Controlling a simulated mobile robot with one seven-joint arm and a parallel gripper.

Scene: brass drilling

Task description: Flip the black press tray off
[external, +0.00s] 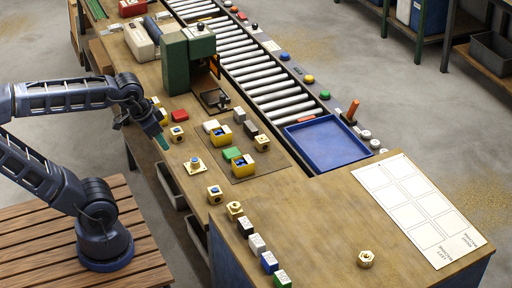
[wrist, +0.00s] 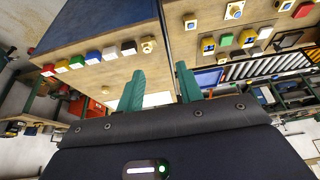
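The black press tray (external: 213,99) is a small, dark, square frame lying on the wooden bench at the foot of the green press (external: 176,66). A dark frame that looks like this tray (wrist: 290,39) shows at the right edge of the wrist view. My gripper (external: 162,143) hangs over the bench's left edge, left of and nearer than the tray, and clearly apart from it. In the wrist view its two teal fingers (wrist: 160,88) are spread with nothing between them, so it is open and empty.
A white card (external: 415,205) lies on the front bench, which has clear room.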

